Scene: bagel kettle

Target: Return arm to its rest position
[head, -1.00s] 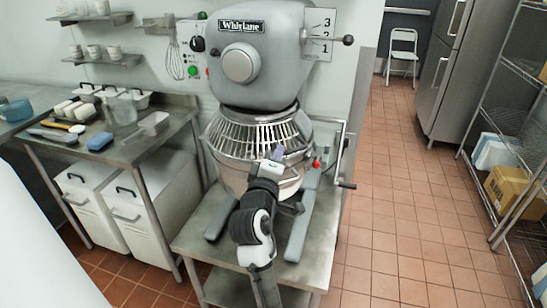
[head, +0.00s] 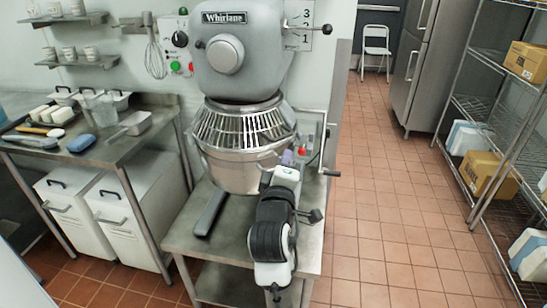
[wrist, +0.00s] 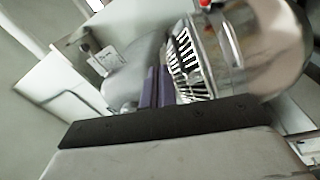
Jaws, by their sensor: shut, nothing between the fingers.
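My arm reaches up from the bottom of the head view, in front of the mixer. My gripper (head: 288,158) is at its upper end, beside the lower right of the mixer bowl (head: 235,172), with no clear contact visible. In the wrist view my gripper's purple fingers (wrist: 155,87) are together with nothing between them. The large grey mixer (head: 250,60) has a wire guard (head: 240,127) over its bowl. The guard also shows in the wrist view (wrist: 186,62), tilted and close.
The mixer stands on a steel table (head: 225,235). A steel side table (head: 95,160) with tubs and tools is at left, above white bins (head: 125,215). Wire shelves (head: 495,115) with boxes stand at right. Open tiled floor (head: 385,210) lies between.

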